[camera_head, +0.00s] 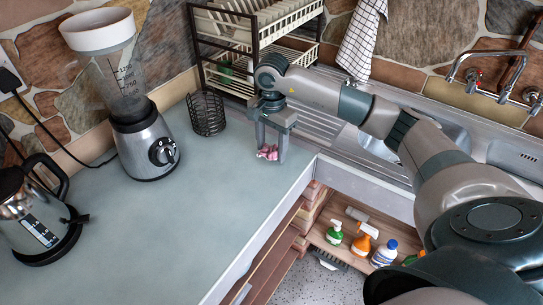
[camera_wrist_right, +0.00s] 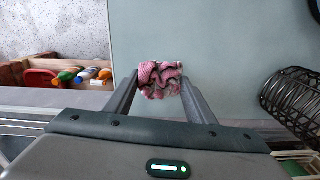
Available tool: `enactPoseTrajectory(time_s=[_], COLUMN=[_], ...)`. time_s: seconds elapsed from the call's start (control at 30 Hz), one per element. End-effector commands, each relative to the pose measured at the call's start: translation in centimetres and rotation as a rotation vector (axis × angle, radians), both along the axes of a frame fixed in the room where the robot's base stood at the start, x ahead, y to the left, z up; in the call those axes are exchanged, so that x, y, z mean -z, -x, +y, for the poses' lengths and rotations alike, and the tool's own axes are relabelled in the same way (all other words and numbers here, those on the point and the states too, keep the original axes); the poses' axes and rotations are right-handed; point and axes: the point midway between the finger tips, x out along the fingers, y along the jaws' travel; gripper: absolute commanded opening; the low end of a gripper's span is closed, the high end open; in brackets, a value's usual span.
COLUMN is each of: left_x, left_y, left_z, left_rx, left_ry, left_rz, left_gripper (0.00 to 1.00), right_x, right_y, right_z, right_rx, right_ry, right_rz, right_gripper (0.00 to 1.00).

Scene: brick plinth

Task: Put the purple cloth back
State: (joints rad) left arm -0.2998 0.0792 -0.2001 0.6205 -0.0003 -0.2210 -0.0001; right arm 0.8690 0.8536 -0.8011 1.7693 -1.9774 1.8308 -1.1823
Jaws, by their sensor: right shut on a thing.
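A crumpled purple-pink cloth (camera_head: 267,152) is between the fingers of my right gripper (camera_head: 269,150), near the corner of the grey counter (camera_head: 215,200) beside the sink. In the right wrist view the cloth (camera_wrist_right: 160,80) sits between both fingertips (camera_wrist_right: 160,85), touching them, with the counter beneath it. I cannot tell whether the cloth rests on the counter or hangs just above it. My right gripper is shut on the cloth. My left gripper is not in view.
A black wire holder (camera_head: 207,114) stands left of the gripper, before a dish rack (camera_head: 245,35). A blender (camera_head: 140,130) and a kettle (camera_head: 35,210) stand at left. Several bottles (camera_head: 362,245) sit on the shelf below. The counter's middle is clear.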

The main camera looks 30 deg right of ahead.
Motion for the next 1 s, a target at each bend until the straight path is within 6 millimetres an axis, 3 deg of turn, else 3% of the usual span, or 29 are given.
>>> enactPoseTrajectory(time_s=[0.43,1.0], left_x=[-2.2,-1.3], left_y=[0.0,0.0], left_z=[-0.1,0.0], left_rx=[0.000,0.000], left_ry=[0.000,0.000], left_rz=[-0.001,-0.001], left_gripper=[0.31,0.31], right_x=[3.7,4.7], right_y=[0.1,0.0], right_z=[0.0,0.0], right_rx=[0.000,-0.001], right_ry=[-0.002,0.000], right_rz=[0.002,0.000], right_gripper=[0.29,0.29])
